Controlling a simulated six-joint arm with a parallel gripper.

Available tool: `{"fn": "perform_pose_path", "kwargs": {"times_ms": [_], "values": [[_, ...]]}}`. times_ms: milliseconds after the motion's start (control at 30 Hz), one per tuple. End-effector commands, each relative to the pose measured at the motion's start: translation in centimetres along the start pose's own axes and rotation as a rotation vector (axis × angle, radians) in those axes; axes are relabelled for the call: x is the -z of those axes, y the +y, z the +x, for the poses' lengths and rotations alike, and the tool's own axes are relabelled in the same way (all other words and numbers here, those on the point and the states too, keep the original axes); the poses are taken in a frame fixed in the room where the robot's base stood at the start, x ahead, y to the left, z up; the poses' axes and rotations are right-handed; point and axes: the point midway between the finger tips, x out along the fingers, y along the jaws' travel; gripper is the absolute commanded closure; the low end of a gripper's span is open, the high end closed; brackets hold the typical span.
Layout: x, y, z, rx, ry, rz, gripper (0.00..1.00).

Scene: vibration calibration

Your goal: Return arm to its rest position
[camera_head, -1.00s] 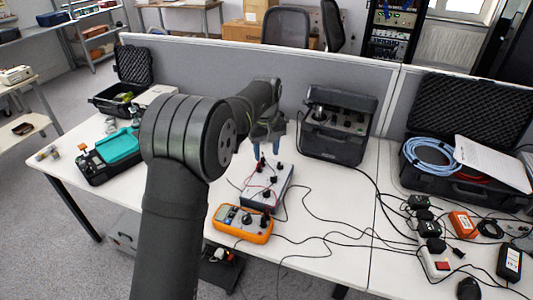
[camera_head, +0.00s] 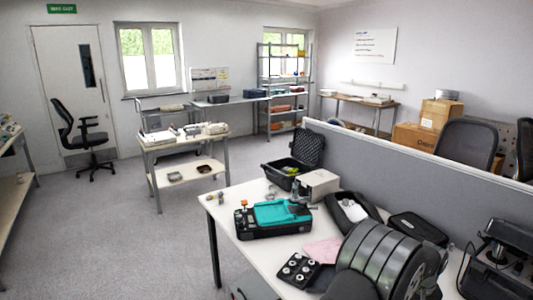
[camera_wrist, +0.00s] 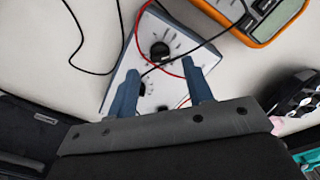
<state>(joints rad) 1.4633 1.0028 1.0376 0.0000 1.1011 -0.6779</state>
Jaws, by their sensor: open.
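My gripper (camera_wrist: 162,92) shows in the wrist view with its two blue fingers apart and nothing between them. It is above a grey-white box with black knobs (camera_wrist: 150,50), which has red and black leads on it. Whether the fingers touch the box cannot be told. In the head view only a dark, ribbed joint of my arm shows at the lower right; my gripper is out of that view.
An orange meter (camera_wrist: 268,22) lies beside the box. In the head view, the white table (camera_head: 232,232) bears a teal-topped case (camera_head: 275,216), an open black case (camera_head: 297,160) and a tray of round parts (camera_head: 298,270). A grey partition (camera_head: 400,178) runs behind.

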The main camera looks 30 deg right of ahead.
Motion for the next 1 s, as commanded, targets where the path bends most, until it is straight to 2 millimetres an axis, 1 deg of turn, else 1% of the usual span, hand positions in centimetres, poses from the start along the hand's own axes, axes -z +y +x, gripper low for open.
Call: {"fn": "perform_pose_path", "kwargs": {"times_ms": [33,200,300,433,767,867,967,1000], "values": [[0.0,0.0,0.9,0.001,-0.002,0.0,0.53],[0.0,0.0,2.9,0.001,-0.001,0.0,0.53],[0.0,0.0,3.5,0.0,-0.001,0.0,0.53],[0.0,0.0,3.8,0.0,0.0,0.0,0.53],[0.0,0.0,3.5,0.0,0.0,0.0,0.53],[0.0,0.0,2.7,-0.001,0.002,0.0,0.53],[0.1,0.1,1.3,-0.002,0.003,0.0,0.53],[0.1,0.1,0.5,-0.002,0.003,0.0,0.53]]}}
